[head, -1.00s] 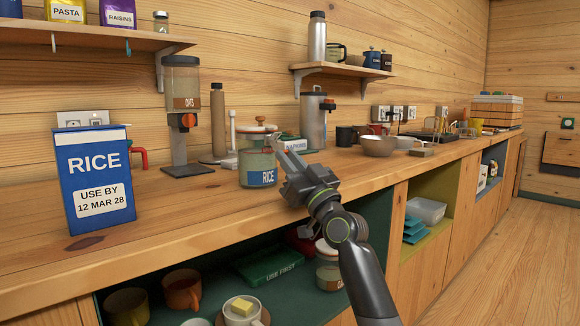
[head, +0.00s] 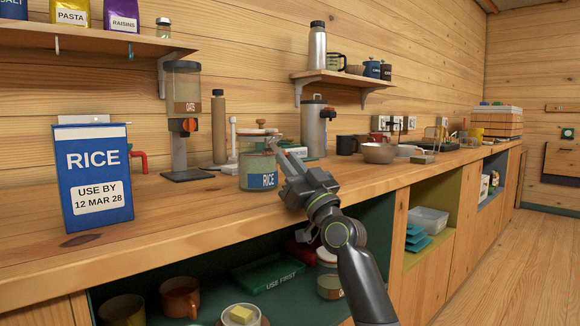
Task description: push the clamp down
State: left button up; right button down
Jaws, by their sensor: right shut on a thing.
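A glass jar labelled RICE (head: 257,170) stands upright on the counter, with a pale lid (head: 256,132) and a wooden knob on top. Its clamp is at the lid's front right edge, small and mostly hidden by my fingertips. My right gripper (head: 275,145) reaches in from the lower right, its fingers at the upper right of the jar. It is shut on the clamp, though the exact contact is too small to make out. My left gripper is not in view.
A blue RICE box (head: 93,178) stands to the left on the counter (head: 165,215). An oats dispenser (head: 184,115) and a brown bottle (head: 218,125) stand behind. A metal canister (head: 313,128) and a bowl (head: 378,153) are to the right. Open shelves lie below.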

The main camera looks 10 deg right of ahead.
dwell(0.4)
jog(key=c, duration=1.4)
grip_release()
jog(key=shift+o, duration=0.2)
jog(key=shift+s, duration=0.1)
jog(key=p+v, duration=0.1)
jog(key=v, duration=1.6)
jog(key=shift+f, duration=0.25)
jog(key=shift+d, duration=0.1)
